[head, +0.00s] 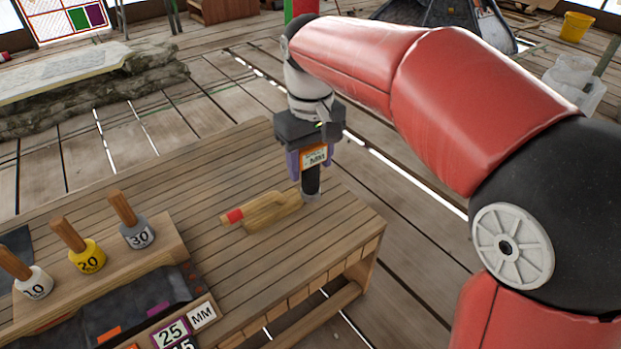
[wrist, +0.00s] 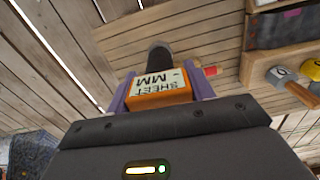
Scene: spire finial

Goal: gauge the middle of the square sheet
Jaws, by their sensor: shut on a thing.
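My gripper (head: 311,160) has purple fingers shut on an orange gauge (head: 315,154) with a white label reading MM. In the wrist view the gauge (wrist: 160,97) sits between both fingers, its label reading SHEET MM, and its dark round probe (wrist: 159,55) points away from the palm. I cannot tell whether the probe touches anything. I cannot surely identify the square sheet.
Wooden-handled tools marked 10, 20 (head: 88,256) and 30 (head: 138,234) stand in a block at the bench's left. A dark tray (head: 110,315) and a 25 MM sign (head: 172,334) lie in front. A stone slab (head: 90,80), dark spire (head: 450,15) and yellow bucket (head: 575,27) stand beyond.

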